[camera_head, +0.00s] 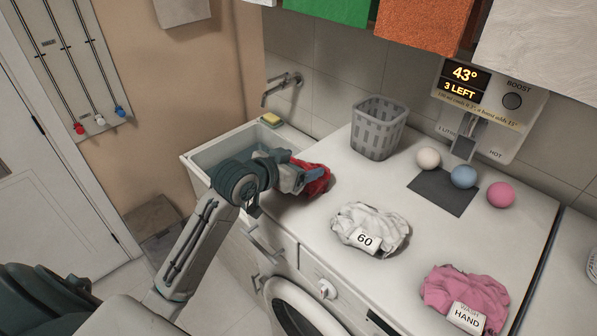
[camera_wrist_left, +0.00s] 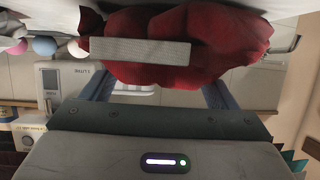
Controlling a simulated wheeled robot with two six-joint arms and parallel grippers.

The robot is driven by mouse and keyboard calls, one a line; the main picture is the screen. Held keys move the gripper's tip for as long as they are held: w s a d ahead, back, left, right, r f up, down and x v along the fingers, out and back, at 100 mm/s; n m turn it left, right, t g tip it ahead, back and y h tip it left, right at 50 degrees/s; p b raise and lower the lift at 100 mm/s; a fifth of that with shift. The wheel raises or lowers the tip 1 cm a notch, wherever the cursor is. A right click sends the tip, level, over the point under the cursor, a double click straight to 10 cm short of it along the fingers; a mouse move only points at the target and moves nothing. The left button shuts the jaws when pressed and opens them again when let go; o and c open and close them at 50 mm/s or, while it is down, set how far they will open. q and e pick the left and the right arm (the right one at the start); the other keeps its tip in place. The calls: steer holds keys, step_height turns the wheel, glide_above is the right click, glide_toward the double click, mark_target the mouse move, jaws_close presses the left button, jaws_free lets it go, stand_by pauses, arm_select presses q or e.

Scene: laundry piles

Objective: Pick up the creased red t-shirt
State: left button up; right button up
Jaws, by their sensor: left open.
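The creased red t-shirt (camera_head: 318,184) lies crumpled on the white counter near the sink, partly hidden behind my left gripper (camera_head: 302,180). In the left wrist view the red t-shirt (camera_wrist_left: 215,35) fills the top, with a pale rectangular tag (camera_wrist_left: 140,51) in front of it. The two fingers of my left gripper (camera_wrist_left: 158,92) stand apart, one toward each side of the cloth. The gripper is open at the shirt; I cannot tell whether the fingers touch it. My right gripper is not in view.
A white garment tagged 60 (camera_head: 372,228) and a pink one tagged HAND (camera_head: 464,294) lie to the right on the counter. A grey basket (camera_head: 378,127) stands behind. Three balls sit by a dark mat (camera_head: 440,194). The sink (camera_head: 205,160) is at the left.

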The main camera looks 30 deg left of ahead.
arm_select(q)
steer(key=c, duration=1.1)
steer(key=shift+c, duration=0.2)
steer(key=shift+a+r, duration=0.1)
